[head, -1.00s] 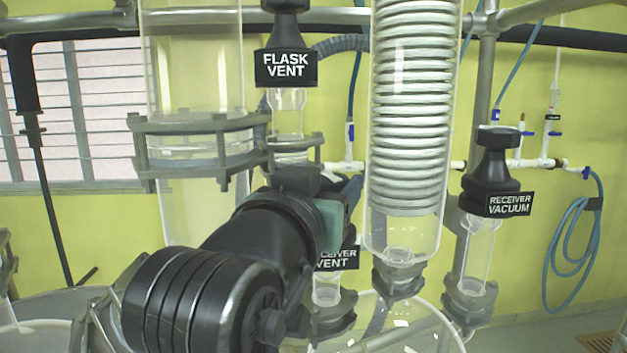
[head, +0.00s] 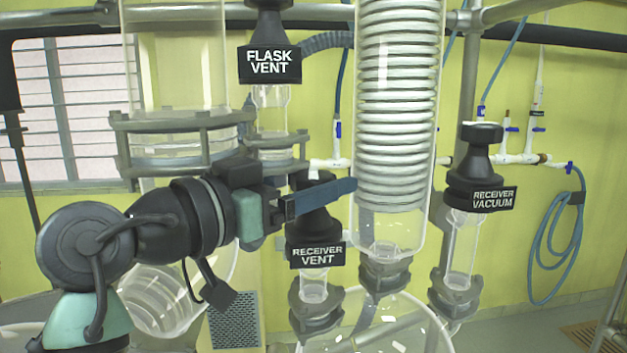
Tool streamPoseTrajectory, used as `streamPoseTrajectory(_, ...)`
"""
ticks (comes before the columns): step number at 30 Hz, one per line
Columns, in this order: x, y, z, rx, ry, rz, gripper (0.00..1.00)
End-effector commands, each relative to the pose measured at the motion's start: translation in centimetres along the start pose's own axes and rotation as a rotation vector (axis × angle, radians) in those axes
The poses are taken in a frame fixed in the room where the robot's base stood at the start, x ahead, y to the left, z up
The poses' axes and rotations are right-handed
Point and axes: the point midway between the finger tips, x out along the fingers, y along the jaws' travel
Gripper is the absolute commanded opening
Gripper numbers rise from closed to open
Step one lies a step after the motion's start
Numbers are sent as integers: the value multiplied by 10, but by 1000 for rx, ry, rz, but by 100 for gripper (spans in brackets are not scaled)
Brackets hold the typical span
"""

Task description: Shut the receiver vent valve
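The receiver vent valve (head: 316,228) is a black knob on a clear glass stem, with a white-lettered label reading "RECEIVER VENT". It stands upright in the lower middle of the head view, above the glass receiver (head: 375,325). My gripper (head: 335,193) comes in from the left at the height of the knob's top. One long dark blue finger shows and crosses in front of the upper knob, hiding part of it. The other finger is not clearly visible, so I cannot tell the finger gap or whether the gripper touches the knob.
The flask vent valve (head: 269,62) stands above and behind my wrist. The glass coil condenser (head: 398,110) is close to the right of my fingertip. The receiver vacuum valve (head: 482,175) is further right. A blue hose (head: 545,240) hangs on the yellow wall.

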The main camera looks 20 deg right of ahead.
Motion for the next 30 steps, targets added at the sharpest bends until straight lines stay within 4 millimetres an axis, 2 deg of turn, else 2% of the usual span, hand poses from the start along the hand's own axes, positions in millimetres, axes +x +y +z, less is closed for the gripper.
streamPoseTrajectory(11,0,1,1,1,-1,-27,82)
streamPoseTrajectory(30,2,3,-2,-1,1,-538,82)
